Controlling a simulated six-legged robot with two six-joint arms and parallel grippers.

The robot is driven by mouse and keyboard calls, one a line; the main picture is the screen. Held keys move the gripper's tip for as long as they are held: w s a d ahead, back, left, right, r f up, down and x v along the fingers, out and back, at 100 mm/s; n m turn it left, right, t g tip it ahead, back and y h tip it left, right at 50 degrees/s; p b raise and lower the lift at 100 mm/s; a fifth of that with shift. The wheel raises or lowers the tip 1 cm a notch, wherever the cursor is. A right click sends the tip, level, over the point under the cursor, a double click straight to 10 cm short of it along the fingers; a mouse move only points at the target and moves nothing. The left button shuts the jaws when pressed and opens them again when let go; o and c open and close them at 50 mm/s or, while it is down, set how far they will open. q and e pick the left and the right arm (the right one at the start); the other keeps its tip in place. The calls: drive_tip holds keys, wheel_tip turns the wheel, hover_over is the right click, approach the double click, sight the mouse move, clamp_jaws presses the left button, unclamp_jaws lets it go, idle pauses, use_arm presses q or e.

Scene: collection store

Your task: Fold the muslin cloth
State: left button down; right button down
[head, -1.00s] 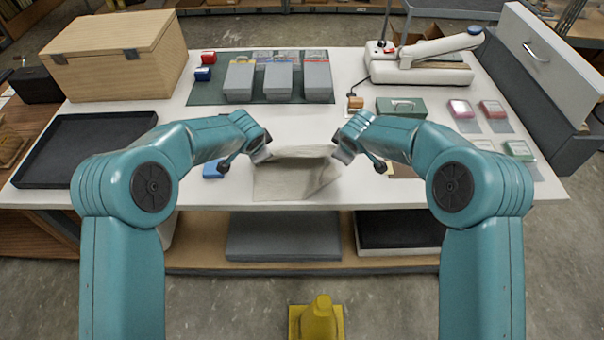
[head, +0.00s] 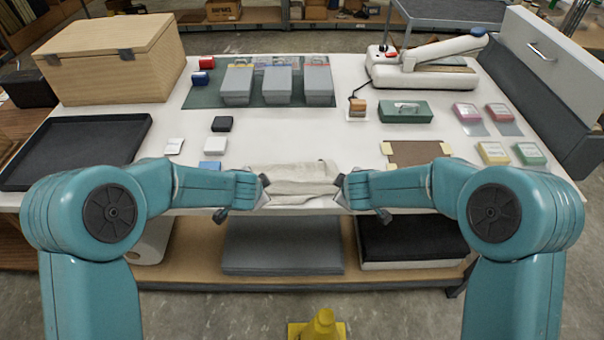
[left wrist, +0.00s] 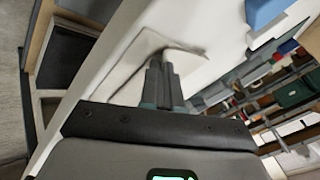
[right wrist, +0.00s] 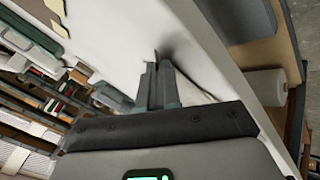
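The off-white muslin cloth (head: 300,181) lies near the front edge of the white table, between my two grippers, creased and with layered-looking bands across it. My left gripper (head: 264,189) is at its left side and my right gripper (head: 342,189) at its right side. In the left wrist view the fingers (left wrist: 160,66) are together with the cloth (left wrist: 137,58) at their tips. In the right wrist view the fingers (right wrist: 158,68) are also together, against pale fabric that is hard to tell from the table. Each gripper appears closed on a side of the cloth.
A blue block (head: 210,165), a black block (head: 222,124) and white pieces lie left of the cloth. A brown board (head: 415,153) lies to its right. A black tray (head: 75,150) is at far left. Grey boxes (head: 277,84) stand behind on a green mat; the table between is clear.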

use_arm(q)
drive_tip(key=c, duration=1.6)
unclamp_jaws()
drive_tip(key=shift+a, duration=0.3)
use_arm(e)
drive_tip(key=c, duration=1.6)
unclamp_jaws()
drive_tip(key=shift+d+r, duration=0.1)
drive_tip(key=shift+d, duration=0.15)
use_arm(q)
drive_tip(key=o, duration=0.5)
use_arm(e)
drive_tip(key=o, duration=0.5)
use_arm(q)
drive_tip(key=shift+o, duration=0.5)
drive_tip(key=shift+d, duration=0.15)
use_arm(e)
drive_tip(key=shift+o, duration=0.5)
drive_tip(key=shift+a, duration=0.1)
use_arm(q)
drive_tip(key=shift+s+d+f, duration=0.1)
use_arm(e)
drive_tip(key=shift+s, duration=0.1)
drive_tip(key=shift+a+f, duration=0.15)
drive_tip(key=shift+f, duration=0.05)
use_arm(q)
drive_tip(key=shift+s, duration=0.1)
use_arm(e)
drive_tip(key=shift+s+r, duration=0.1)
